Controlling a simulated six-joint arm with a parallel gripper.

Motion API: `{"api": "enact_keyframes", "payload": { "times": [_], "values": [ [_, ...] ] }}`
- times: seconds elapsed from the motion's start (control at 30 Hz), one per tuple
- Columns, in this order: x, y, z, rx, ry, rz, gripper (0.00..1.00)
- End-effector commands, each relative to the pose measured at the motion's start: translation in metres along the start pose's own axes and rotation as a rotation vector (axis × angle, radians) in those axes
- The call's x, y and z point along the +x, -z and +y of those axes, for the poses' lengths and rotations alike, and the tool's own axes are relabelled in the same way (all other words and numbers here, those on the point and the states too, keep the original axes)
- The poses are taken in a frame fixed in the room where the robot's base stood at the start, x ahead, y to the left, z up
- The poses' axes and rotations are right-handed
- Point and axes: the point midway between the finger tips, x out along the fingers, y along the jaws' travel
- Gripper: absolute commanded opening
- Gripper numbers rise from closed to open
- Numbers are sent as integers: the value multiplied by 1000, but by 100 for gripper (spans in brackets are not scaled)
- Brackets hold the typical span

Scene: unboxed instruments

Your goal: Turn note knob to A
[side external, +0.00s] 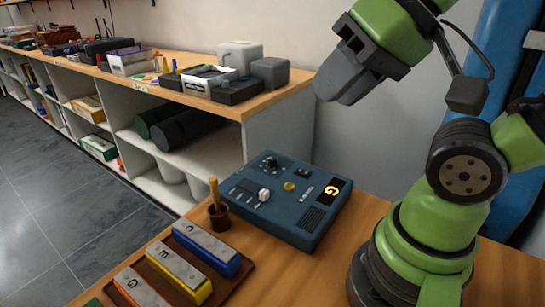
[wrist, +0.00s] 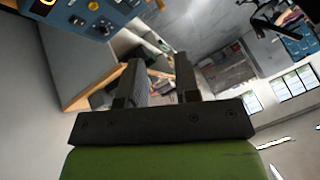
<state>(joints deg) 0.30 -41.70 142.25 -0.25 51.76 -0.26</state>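A blue instrument box (side external: 277,220) lies on the wooden table in the side view. Its display (side external: 333,190) glows with an orange letter G. A dark round knob (side external: 270,163) stands at its far left corner; I cannot read any label or pointer. A white block-like cap (side external: 264,195) and a yellow button (side external: 289,187) are also on the panel. In the wrist view part of the box (wrist: 92,22) shows at the top left, cut off by the edge. My gripper (wrist: 158,62) is open and empty, its fingers apart. In the side view my gripper (side external: 338,92) is above the box, clear of it.
Coloured chime bars (side external: 205,240) sit in a wooden tray at the front left, beside a small brown cup (side external: 219,215) with a stick. A shelf unit (side external: 245,108) with boxes stands behind. Bare table (side external: 290,275) lies in front of the box.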

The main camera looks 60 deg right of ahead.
Motion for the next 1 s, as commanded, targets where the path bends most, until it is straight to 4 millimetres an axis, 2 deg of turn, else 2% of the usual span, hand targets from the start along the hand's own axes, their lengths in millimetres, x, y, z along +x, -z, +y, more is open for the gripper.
{"api": "enact_keyframes", "payload": {
  "times": [0.03,0.1,0.27,0.47,0.6,0.8,0.9,1.0],
  "values": [
    [2,6,0,2,-13,-11,41],
    [6,19,0,3,-40,-33,52],
    [30,65,6,4,-129,-111,52],
    [80,118,34,9,-233,-228,52],
    [125,144,67,17,-293,-317,52],
    [188,156,124,30,-355,-436,52],
    [210,154,145,35,-373,-479,52],
    [223,152,158,37,-381,-504,52]
  ]
}}
